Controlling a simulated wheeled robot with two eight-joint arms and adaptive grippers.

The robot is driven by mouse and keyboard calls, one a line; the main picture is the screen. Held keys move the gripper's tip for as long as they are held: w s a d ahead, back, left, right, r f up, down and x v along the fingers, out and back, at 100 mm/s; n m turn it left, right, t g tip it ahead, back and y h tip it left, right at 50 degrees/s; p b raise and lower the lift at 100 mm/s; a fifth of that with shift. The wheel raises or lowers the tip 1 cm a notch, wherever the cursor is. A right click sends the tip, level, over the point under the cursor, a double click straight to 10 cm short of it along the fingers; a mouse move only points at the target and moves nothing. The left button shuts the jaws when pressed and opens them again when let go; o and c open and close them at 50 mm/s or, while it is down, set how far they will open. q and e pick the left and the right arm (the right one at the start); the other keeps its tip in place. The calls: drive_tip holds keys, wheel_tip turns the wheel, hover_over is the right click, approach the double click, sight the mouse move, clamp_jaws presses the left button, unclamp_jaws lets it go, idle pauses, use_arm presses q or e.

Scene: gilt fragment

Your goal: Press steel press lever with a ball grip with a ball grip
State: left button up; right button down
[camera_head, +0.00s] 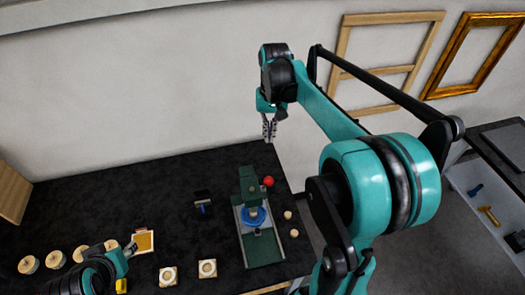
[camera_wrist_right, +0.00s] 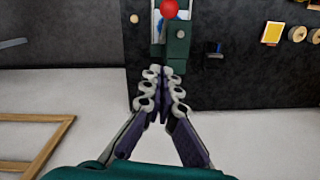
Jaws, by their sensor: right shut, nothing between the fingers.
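The green press (camera_head: 262,247) stands on the dark table. Its lever ends in a red ball grip (camera_head: 268,181) on the press's right side. A blue round part (camera_head: 253,217) sits at the middle of the press. My right gripper (camera_head: 269,138) is shut and empty, pointing down above and behind the press, apart from the ball. In the right wrist view the shut fingers (camera_wrist_right: 162,75) point toward the green press (camera_wrist_right: 177,45), with the red ball grip (camera_wrist_right: 169,8) beyond them at the top edge. My left gripper (camera_head: 130,250) is low at the left; its fingers are too small to read.
The dark table (camera_head: 80,200) holds several round wooden pieces (camera_head: 55,259) at left, square pale blocks (camera_head: 207,268) in front and a small black stand (camera_head: 203,200) left of the press. Wooden frames (camera_head: 345,45) are on the wall. A side cart (camera_head: 490,200) stands right.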

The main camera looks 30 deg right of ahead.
drive_tip(key=shift+s, duration=0.25)
drive_tip(key=s+a+f+p, duration=0.1)
drive_tip(key=s+a+f, duration=0.1)
drive_tip(key=f, duration=0.8)
drive_tip(key=shift+s+f, duration=0.35)
drive_tip(key=shift+s, duration=0.5)
drive_tip(key=shift+a, duration=0.1)
drive_tip(key=shift+s, duration=0.1)
